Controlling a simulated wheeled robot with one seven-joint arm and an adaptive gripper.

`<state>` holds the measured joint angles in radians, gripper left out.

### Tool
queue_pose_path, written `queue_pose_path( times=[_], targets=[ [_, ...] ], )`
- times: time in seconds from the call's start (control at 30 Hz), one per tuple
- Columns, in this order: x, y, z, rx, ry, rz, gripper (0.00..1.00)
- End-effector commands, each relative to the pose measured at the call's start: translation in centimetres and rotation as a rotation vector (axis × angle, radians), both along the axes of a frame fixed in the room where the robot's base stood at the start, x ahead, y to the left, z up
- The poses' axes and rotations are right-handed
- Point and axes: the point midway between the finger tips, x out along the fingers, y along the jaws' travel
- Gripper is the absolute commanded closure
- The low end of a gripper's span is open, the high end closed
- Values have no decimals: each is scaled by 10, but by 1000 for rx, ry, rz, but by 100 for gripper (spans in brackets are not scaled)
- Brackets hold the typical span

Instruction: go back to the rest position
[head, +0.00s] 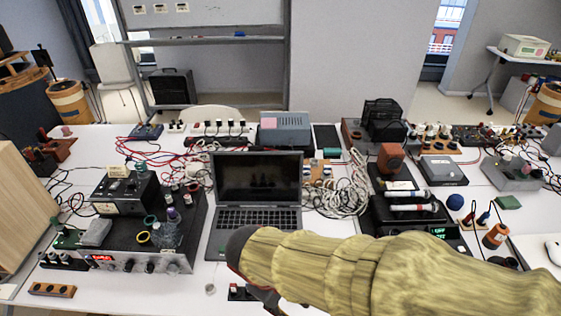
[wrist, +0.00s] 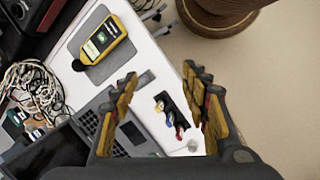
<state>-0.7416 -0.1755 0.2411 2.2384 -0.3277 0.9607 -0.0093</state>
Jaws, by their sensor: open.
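My arm, in a yellowish sleeve, reaches from the lower right of the head view to the middle. My gripper (head: 268,297) is at its end, mostly hidden behind the sleeve, in front of the laptop (head: 257,180) near the table's front edge. In the wrist view my gripper (wrist: 160,76) has its two yellow-padded fingers spread wide, with nothing held between them. Beyond the gap are the white table edge and a small dark block (wrist: 172,112) with coloured plugs. Whether the gripper touches the table cannot be told.
The white table (head: 180,290) is crowded. A black instrument (head: 135,250) with knobs stands left, with a wooden panel (head: 20,215) beyond it. Coiled cables (head: 343,188) lie right of the laptop. A yellow meter (wrist: 103,40) lies on a grey pad. Bare floor (wrist: 275,90) shows beyond the table edge.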

Motion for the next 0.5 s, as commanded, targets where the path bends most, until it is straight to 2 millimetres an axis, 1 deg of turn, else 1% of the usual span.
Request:
queue_pose_path(
  times=[0.03,0.2,0.37,0.5],
  targets=[
    [-2,-12,13,65,-17,-87,54],
    [-12,-43,48,266,-82,-346,54],
    [-18,-75,81,415,-178,-547,54],
    [-22,-110,111,492,-294,-682,54]
  ],
)
